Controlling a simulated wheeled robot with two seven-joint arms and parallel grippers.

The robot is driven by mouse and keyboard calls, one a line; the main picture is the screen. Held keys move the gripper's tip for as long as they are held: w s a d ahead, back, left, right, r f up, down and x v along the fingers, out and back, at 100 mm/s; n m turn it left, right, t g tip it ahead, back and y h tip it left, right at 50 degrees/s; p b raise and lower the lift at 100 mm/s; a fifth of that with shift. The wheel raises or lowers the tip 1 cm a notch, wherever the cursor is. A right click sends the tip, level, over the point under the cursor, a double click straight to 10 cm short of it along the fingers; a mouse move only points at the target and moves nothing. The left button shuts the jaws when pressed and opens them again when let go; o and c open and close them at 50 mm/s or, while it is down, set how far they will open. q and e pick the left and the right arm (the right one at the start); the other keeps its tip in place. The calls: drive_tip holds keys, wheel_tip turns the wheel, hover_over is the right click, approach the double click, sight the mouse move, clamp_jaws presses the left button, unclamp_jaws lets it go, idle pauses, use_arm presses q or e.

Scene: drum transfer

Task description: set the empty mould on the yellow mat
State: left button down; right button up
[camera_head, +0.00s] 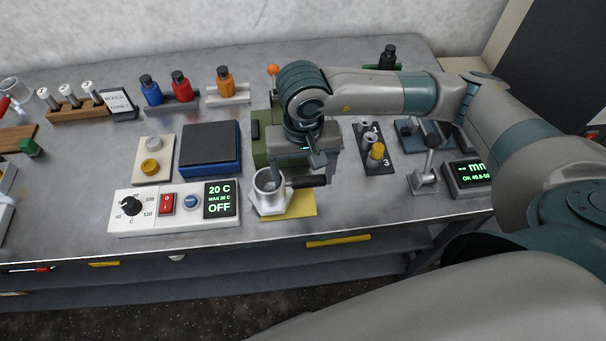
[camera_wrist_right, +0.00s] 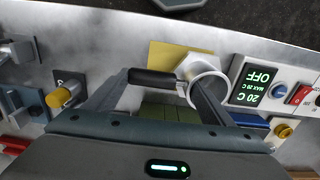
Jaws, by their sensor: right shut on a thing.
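The mould is a silver cup (camera_head: 266,187) with a flat angular base and a black handle (camera_head: 306,181). My right gripper (camera_head: 298,180) is shut on it, one finger at the cup and the other near the handle's end. In the right wrist view the cup (camera_wrist_right: 208,82) and handle (camera_wrist_right: 152,78) lie between the fingers (camera_wrist_right: 158,82). The yellow mat (camera_head: 300,204) lies under and to the right of the cup, partly covered. I cannot tell whether the base touches it. The mat also shows in the wrist view (camera_wrist_right: 165,55). My left gripper is not in view.
A white control panel (camera_head: 150,220) reading OFF stands close left of the mould. A green block (camera_head: 262,152) is just behind it. A black stand (camera_head: 368,140) with a yellow-topped piece and a gauge display (camera_head: 468,177) are to the right. The bench's front edge is near.

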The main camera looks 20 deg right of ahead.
drive_tip(key=shift+f, duration=0.75)
drive_tip(key=shift+f, duration=0.15)
drive_tip(key=o, duration=1.5)
drive_tip(key=shift+o, duration=0.2)
